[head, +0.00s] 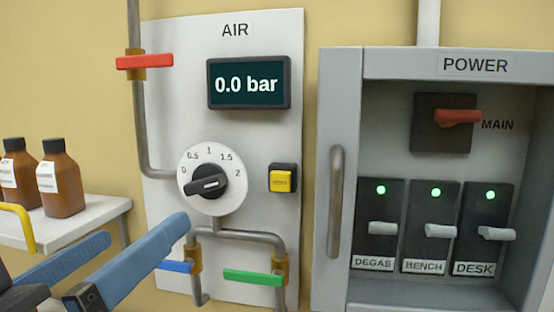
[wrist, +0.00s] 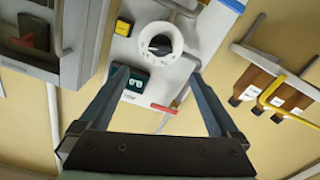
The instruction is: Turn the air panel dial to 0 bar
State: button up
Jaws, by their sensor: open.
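The air panel (head: 282,140) is on the wall and carries a white round dial (head: 213,208) with a black knob (head: 207,183). The dial is marked 0 to 2, and the knob's bar lies nearly level, its left end near the 0 side. The display (head: 249,83) above reads 0.0 bar. My gripper (head: 143,230) is open and empty, with its blue fingers below and left of the dial, apart from the knob. In the wrist view, the knob (wrist: 160,45) shows beyond and between the fingertips of my gripper (wrist: 157,75).
A yellow button (head: 281,181) is right of the dial. Red (head: 145,62), blue (head: 175,266) and green (head: 252,277) valve handles sit on pipes around it. A grey power cabinet (head: 335,85) stands at right. Brown bottles (head: 61,180) stand on a shelf (head: 95,212) at left.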

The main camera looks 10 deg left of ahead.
jog(key=shift+w, duration=1.3)
jog(key=b, duration=0.8)
send_near(201, 188)
jog(key=w, duration=0.3)
jog(key=w+p, duration=0.1)
jog(key=w, duration=0.1)
jog(key=w+p, duration=0.2)
jog(key=shift+w+d+r, duration=0.1)
jog(key=shift+w+d, duration=0.05)
jog(key=shift+w, duration=0.5)
jog(key=c, duration=1.4)
jog(key=shift+o, duration=0.2)
